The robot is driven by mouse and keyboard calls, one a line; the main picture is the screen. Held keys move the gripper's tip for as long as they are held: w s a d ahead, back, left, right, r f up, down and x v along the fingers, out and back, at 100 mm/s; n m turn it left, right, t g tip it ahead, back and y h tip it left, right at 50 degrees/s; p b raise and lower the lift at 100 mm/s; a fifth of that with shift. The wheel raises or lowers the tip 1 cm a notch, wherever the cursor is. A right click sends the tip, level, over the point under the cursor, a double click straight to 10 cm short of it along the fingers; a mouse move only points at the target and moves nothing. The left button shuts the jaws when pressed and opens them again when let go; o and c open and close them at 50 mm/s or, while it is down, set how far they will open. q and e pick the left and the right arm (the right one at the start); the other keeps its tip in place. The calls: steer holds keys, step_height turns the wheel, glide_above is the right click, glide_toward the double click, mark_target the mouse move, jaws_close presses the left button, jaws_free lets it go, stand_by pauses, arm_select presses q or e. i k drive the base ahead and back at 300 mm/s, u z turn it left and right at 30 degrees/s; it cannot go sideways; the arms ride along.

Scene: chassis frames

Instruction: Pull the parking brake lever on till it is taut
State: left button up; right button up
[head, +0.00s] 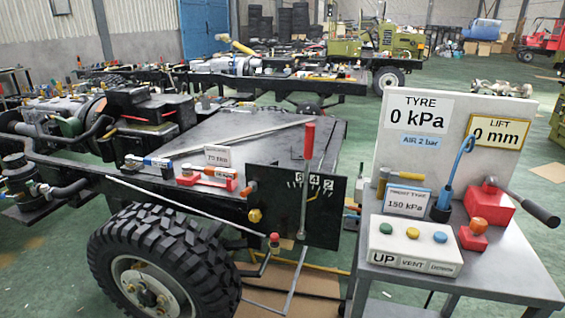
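A tall lever (304,190) with a red grip (309,141) stands close to upright in front of a black plate (270,205) on the chassis side. I take it to be the parking brake lever. White marks with the numbers 6, 4 and 2 (314,183) run along the plate's upper right, and the lever crosses them near the 4. A thin grey rod (296,280) runs down from near the lever's foot. I cannot tell how taut any cable or linkage is. Neither of my grippers is in view.
A large black tyre (165,262) is left of the plate. A grey bench (500,265) at right carries a button box (415,248), a red block (488,208) and signs. Tools lie on the chassis deck (255,135). A red-topped knob (274,239) is low beside the lever.

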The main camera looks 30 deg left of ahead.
mark_target(310, 128)
steer(key=z, duration=1.6)
steer(key=k, duration=0.1)
steer(key=u, duration=2.55)
steer(key=i, duration=0.8)
steer(key=z, duration=0.15)
